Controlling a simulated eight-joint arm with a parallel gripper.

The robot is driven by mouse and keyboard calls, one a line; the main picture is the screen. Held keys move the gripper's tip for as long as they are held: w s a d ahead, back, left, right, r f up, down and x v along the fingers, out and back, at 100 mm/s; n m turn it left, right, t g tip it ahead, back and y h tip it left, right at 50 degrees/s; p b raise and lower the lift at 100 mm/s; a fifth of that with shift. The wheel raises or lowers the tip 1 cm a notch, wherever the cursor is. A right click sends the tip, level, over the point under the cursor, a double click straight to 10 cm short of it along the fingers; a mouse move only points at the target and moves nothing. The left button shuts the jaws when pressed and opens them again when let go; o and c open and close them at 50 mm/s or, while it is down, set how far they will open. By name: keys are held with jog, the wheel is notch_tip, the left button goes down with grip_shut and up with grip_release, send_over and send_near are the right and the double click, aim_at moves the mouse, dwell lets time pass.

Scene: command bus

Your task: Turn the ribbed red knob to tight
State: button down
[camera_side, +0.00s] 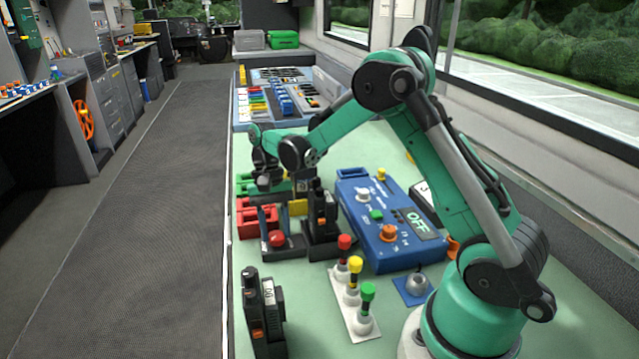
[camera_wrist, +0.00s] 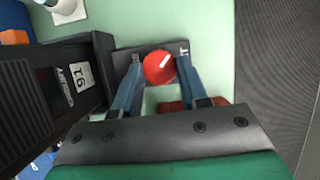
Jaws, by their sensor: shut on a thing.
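The red knob (camera_wrist: 157,67) sits on a dark base plate (camera_wrist: 150,48), with a white line on its top slanting up and right in the wrist view. A small pale mark shows on the plate near its upper right. In the side view the knob (camera_side: 277,239) is on the mat's left part. My gripper (camera_wrist: 160,68) has its two blue fingers on opposite sides of the knob, shut on it. The knob's ribs are too small to make out. In the side view my gripper (camera_side: 277,234) reaches down over the knob.
A black handset-like box (camera_wrist: 40,100) with a white label stands close left of the fingers in the wrist view. Red blocks (camera_side: 252,219) lie beside the knob. A blue control box (camera_side: 375,255) and a plate with red, yellow and green levers (camera_side: 368,334) are nearby.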

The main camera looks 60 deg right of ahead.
jog(key=shift+s+d+m+t+y, duration=0.15)
jog(key=shift+m+t, duration=0.25)
jog(key=shift+m, duration=0.75)
jog(key=shift+a+m+t+y, duration=0.1)
jog(key=shift+m+t+y, duration=0.25)
jog(key=shift+m, duration=0.8)
jog(key=shift+c, duration=2.3)
grip_release()
jog(key=shift+v, duration=2.85)
